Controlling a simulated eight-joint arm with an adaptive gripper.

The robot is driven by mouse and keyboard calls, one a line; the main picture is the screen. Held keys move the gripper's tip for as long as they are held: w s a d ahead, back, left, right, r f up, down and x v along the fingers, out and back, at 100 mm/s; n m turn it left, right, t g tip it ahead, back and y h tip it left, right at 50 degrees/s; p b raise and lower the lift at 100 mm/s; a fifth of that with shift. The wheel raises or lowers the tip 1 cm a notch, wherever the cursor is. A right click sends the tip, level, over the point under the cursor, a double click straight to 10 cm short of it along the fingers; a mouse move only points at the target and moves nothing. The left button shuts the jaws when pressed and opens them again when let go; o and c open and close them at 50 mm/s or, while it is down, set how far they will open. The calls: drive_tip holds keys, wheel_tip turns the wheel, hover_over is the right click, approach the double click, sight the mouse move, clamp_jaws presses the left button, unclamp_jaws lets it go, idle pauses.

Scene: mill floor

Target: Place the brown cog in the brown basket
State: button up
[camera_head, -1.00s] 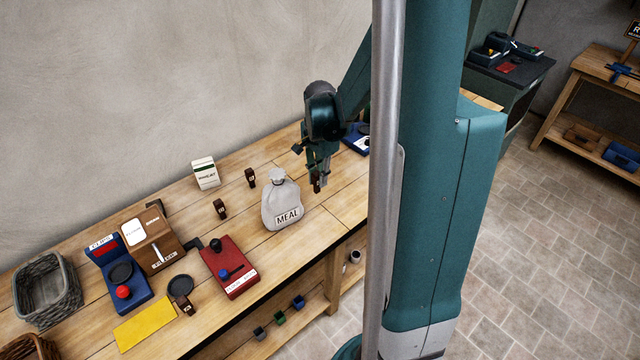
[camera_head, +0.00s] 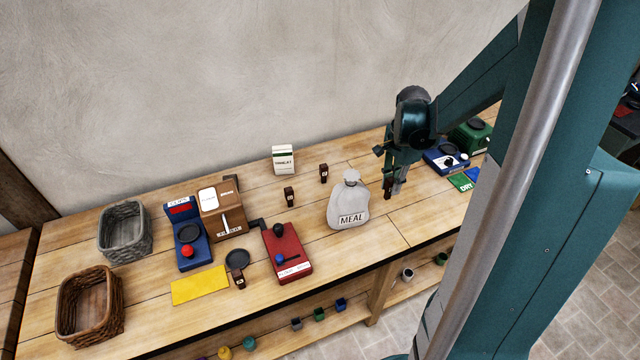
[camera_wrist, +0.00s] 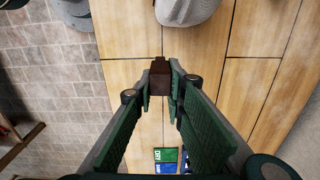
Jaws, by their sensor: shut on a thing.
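My gripper (camera_head: 393,183) is shut on a small dark brown block, the brown cog (camera_wrist: 160,77). In the wrist view the cog sits between the fingertips; in the head view it shows below them, at the right of the grey sack. I cannot tell how far above the table it is. The brown basket (camera_head: 66,307), woven and open-topped, stands at the table's front left, far from my gripper. Its visible inside looks empty.
Between gripper and basket stand a grey MEAL sack (camera_head: 347,205), a red device (camera_head: 288,255), a brown box (camera_head: 222,215), a blue scale (camera_head: 193,255) and a yellow sheet (camera_head: 200,285). A grey basket (camera_head: 125,250) stands behind the brown one. Similar brown blocks (camera_head: 289,197) stand behind the sack.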

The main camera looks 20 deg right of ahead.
idle(0.4)
drive_tip(key=r, duration=1.2)
drive_tip(key=shift+w+a, duration=0.15)
drive_tip(key=shift+a, duration=0.05)
drive_tip(key=w+a+n, duration=0.2)
drive_tip(key=w+a, duration=0.4)
drive_tip(key=a, duration=0.5)
drive_tip(key=w+a+r+n+p, duration=0.1)
drive_tip(key=w+a+n, duration=0.2)
drive_tip(key=w+a, duration=0.55)
drive_tip(key=w+a+n, duration=0.2)
drive_tip(key=w+a, duration=0.2)
drive_tip(key=a, duration=1)
drive_tip(key=a+n, duration=0.5)
drive_tip(key=a, duration=1.9)
drive_tip(key=s+a+n+p, duration=0.15)
drive_tip(key=s+a, duration=0.35)
drive_tip(key=a, duration=0.8)
drive_tip(key=s+a+f+n, duration=0.1)
drive_tip(key=s+a+n, duration=0.3)
drive_tip(key=a, duration=0.8)
drive_tip(key=s+a+n, duration=0.1)
drive_tip(key=s+a, duration=0.6)
drive_tip(key=a, duration=0.6)
wheel_tip(320, 180, down, 11)
drive_tip(key=shift+w+d, duration=0.2)
drive_tip(key=shift+w, duration=0.1)
